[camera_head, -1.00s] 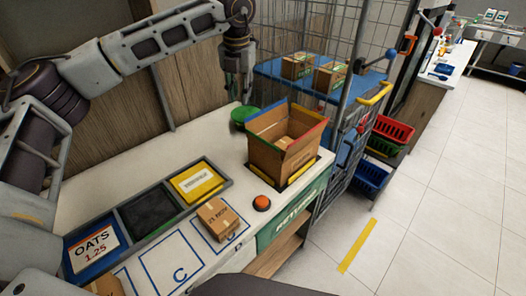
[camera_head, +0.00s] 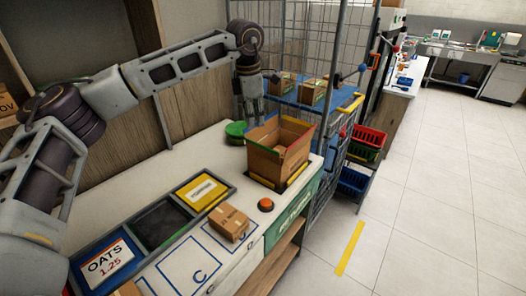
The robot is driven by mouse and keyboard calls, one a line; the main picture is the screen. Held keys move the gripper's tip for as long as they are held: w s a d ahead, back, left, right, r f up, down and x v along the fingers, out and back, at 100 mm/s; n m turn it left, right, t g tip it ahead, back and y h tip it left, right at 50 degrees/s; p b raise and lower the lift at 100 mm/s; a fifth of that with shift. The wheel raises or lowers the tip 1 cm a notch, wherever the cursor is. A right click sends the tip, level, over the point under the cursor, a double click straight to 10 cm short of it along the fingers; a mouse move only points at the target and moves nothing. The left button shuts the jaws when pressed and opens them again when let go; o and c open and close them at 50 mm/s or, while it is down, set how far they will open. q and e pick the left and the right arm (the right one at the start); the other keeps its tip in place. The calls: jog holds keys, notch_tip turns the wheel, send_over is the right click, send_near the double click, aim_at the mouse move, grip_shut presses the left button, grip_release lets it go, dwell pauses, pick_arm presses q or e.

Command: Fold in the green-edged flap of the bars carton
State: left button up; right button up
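The open bars carton (camera_head: 276,165) stands upright at the far right end of the white counter. Its flaps stick up around the opening, with thin coloured edges. A green edge shows faintly along its far left side, but the flap there is small in the picture. My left gripper (camera_head: 251,118) hangs fingers down just behind and left of the carton, near the green round thing (camera_head: 236,130). It looks empty, and whether it touches the carton cannot be told. Its finger gap is too small to read. My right gripper is out of view.
An orange-red button (camera_head: 265,205) and a small closed carton (camera_head: 229,223) are on the counter in front. A tray (camera_head: 181,206) with yellow, black and blue sections lies left. The floor right is clear.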

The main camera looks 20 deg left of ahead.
aim_at(262, 147)
pick_arm(q)
jog(key=shift+w+d+m, duration=0.1)
jog(key=shift+m, duration=1.55)
jog(key=shift+w+d+m, duration=0.1)
jog(key=shift+d+m, duration=0.05)
jog(key=shift+m, duration=1.55)
jog(key=shift+w+d+m, duration=0.1)
jog(key=shift+m, duration=1.55)
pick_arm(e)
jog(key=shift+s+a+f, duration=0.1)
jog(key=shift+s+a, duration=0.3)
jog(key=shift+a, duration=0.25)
pick_arm(q)
jog(key=f, duration=0.4)
jog(key=w+f, duration=0.1)
jog(key=f, duration=0.3)
jog(key=w+f+p, duration=0.1)
jog(key=f, duration=0.3)
jog(key=shift+d, duration=0.4)
jog(key=shift+w+f, duration=0.1)
jog(key=shift+f, duration=0.7)
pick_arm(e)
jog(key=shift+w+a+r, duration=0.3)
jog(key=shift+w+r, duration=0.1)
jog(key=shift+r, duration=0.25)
